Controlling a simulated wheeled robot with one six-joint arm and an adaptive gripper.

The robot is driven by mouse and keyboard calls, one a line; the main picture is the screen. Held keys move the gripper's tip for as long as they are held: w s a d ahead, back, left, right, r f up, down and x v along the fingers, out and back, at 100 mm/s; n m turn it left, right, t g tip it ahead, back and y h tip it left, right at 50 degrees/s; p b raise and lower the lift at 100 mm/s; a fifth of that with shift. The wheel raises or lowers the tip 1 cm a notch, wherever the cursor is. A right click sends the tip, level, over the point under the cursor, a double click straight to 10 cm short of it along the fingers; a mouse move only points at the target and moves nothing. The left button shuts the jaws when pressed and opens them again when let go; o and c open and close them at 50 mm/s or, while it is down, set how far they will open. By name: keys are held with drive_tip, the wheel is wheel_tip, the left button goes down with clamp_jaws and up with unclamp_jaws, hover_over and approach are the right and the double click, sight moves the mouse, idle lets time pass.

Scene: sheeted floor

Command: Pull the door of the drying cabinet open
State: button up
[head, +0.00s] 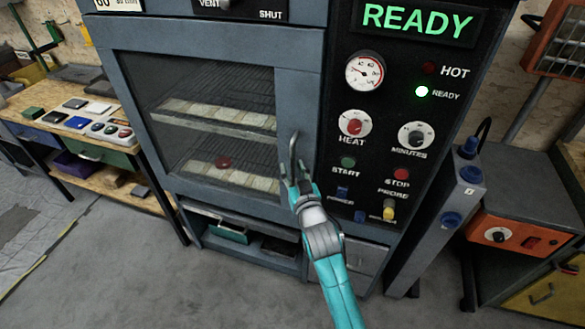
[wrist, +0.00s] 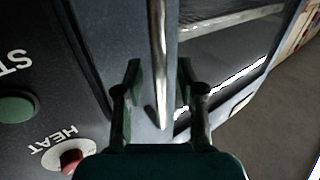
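The drying cabinet (head: 305,110) stands in front of me. Its door (head: 190,50) has a grey frame and a wide window, and it looks shut in the head view. A vertical metal handle (head: 293,145) is on the door's right side. My gripper (head: 297,180) is at the lower end of the handle. In the wrist view the handle (wrist: 157,50) runs between the two spread fingers of my gripper (wrist: 160,82), with a gap on each side. The fingers look open and hold nothing. Contact with the door face cannot be told.
A workbench (head: 85,150) with small items stands at left. A grey post (head: 440,215) and an orange unit (head: 515,233) stand at right. Floor (head: 110,260) at front left is clear.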

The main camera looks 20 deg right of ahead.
drive_tip(key=shift+w, duration=0.45)
clamp_jaws()
